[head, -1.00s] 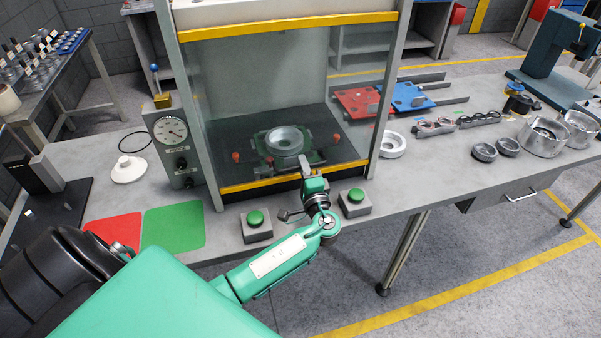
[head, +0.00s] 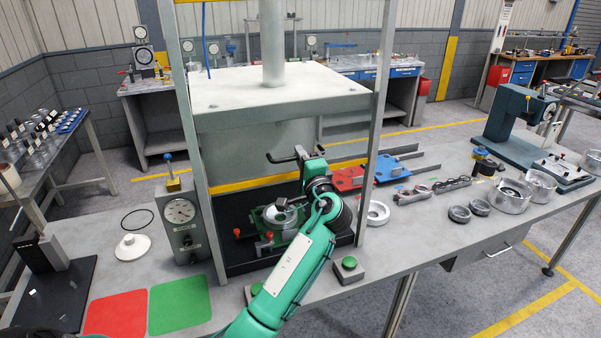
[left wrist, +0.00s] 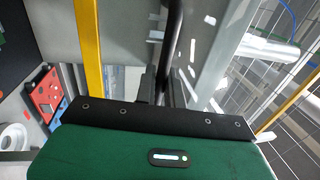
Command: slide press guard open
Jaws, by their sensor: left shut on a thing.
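The press guard is a clear panel with a yellow lower strip (head: 236,184), and stands raised between the grey press posts. My left gripper (head: 300,158) is shut on the guard's dark handle (head: 284,158), above the strip. In the left wrist view the handle bar (left wrist: 173,35) runs between the fingers (left wrist: 160,88), with the yellow strip (left wrist: 90,50) to the left. Below the strip the press opening shows a metal ring part (head: 280,214) on a green fixture with red knobs. My gripper and forearm hide part of the opening's right side. My right gripper is out of view.
The force gauge box (head: 181,222) stands left of the press. A green button box (head: 348,269) sits at front right. Red and green mats (head: 180,304) lie front left. Red and blue pallets (head: 395,170), a white ring (head: 376,213) and metal parts lie right.

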